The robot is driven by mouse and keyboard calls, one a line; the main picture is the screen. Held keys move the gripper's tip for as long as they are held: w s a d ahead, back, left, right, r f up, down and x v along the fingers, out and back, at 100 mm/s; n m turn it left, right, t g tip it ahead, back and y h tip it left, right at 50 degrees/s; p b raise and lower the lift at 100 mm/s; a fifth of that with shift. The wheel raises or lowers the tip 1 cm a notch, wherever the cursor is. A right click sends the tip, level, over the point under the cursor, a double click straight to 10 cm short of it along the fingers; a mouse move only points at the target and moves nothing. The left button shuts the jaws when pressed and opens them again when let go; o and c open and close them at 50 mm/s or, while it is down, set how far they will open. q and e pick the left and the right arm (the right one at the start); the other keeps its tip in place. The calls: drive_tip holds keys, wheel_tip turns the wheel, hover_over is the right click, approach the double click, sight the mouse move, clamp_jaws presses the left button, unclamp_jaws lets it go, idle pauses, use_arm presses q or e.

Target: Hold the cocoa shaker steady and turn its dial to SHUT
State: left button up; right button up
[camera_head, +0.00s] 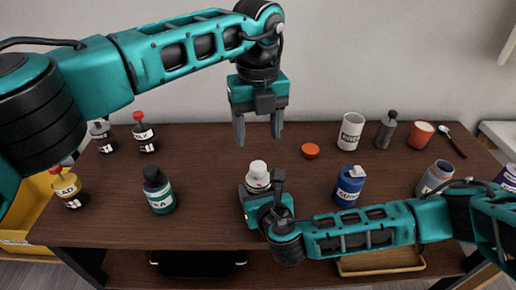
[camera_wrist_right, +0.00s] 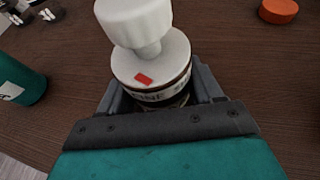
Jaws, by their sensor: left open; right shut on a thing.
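The cocoa shaker appears to be the white-topped jar (camera_head: 257,174), standing upright near the middle of the table; its label is only partly readable. In the right wrist view, the shaker (camera_wrist_right: 160,95) has a white dial knob (camera_wrist_right: 135,18) above a pale disc with a red mark (camera_wrist_right: 144,79). My right gripper (camera_head: 261,190) is shut around the jar's body from the front, hiding its lower part. My left gripper (camera_head: 259,134) is open and empty, pointing down above and behind the shaker. The dial's setting cannot be read.
A dark-capped green bottle (camera_head: 158,190) stands left of the shaker and a blue jar (camera_head: 349,186) right of it. A red-orange lid (camera_head: 310,150) lies behind. A white cup (camera_head: 350,132), grey bottle (camera_head: 386,130) and red cup (camera_head: 420,135) stand at back right.

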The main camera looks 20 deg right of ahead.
use_arm(q)
wheel_tip(320, 180, up, 4)
drive_tip(key=shift+f, duration=0.1)
idle(0.4)
use_arm(e)
drive_tip(key=o, duration=1.2)
